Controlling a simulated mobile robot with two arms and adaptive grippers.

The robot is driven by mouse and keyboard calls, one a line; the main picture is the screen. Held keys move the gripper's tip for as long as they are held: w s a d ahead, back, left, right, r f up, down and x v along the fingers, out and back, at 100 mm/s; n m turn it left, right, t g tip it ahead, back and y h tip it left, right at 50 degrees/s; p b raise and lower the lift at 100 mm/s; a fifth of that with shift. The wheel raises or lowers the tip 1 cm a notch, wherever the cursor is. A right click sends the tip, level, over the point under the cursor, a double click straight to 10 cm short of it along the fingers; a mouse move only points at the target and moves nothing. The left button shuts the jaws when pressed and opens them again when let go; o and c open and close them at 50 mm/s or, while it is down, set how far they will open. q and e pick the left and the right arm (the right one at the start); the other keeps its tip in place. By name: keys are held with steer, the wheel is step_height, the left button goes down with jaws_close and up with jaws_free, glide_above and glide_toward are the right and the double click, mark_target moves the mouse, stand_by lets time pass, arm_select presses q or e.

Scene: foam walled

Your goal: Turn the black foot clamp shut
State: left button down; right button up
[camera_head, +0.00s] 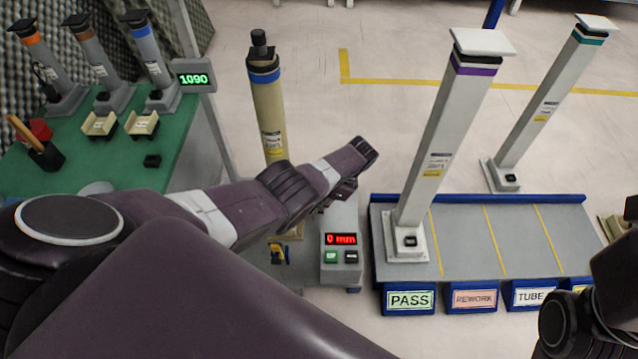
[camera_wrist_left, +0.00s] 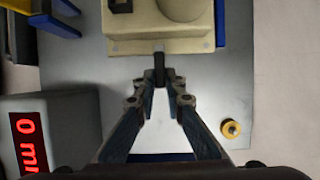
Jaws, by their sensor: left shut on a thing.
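In the left wrist view the black foot clamp (camera_wrist_left: 159,64) is a small upright dark piece at the front edge of a beige foot (camera_wrist_left: 135,44). My left gripper (camera_wrist_left: 160,78) is shut on it, fingertips pinching its lower end. In the head view a beige post (camera_head: 268,110) with a blue band and black cap stands upright; my left arm crosses in front of its lower part. The clamp is hidden there. My left gripper (camera_head: 345,190) shows only partly beneath the wrist. My right gripper is not visible, only dark arm parts at the lower right.
A grey box with a red "0 mm" display (camera_head: 340,239) stands right of the post's foot; it also shows in the left wrist view (camera_wrist_left: 35,135). A yellow knob (camera_wrist_left: 230,128) is right of my fingers. A grey rack (camera_head: 465,250) holds a white post (camera_head: 440,150).

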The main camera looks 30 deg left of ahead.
arm_select(q)
steer(key=c, duration=2)
jaws_free()
steer(key=shift+w+d+r, duration=0.15)
steer(key=shift+r, duration=0.3)
steer(key=v, duration=1.1)
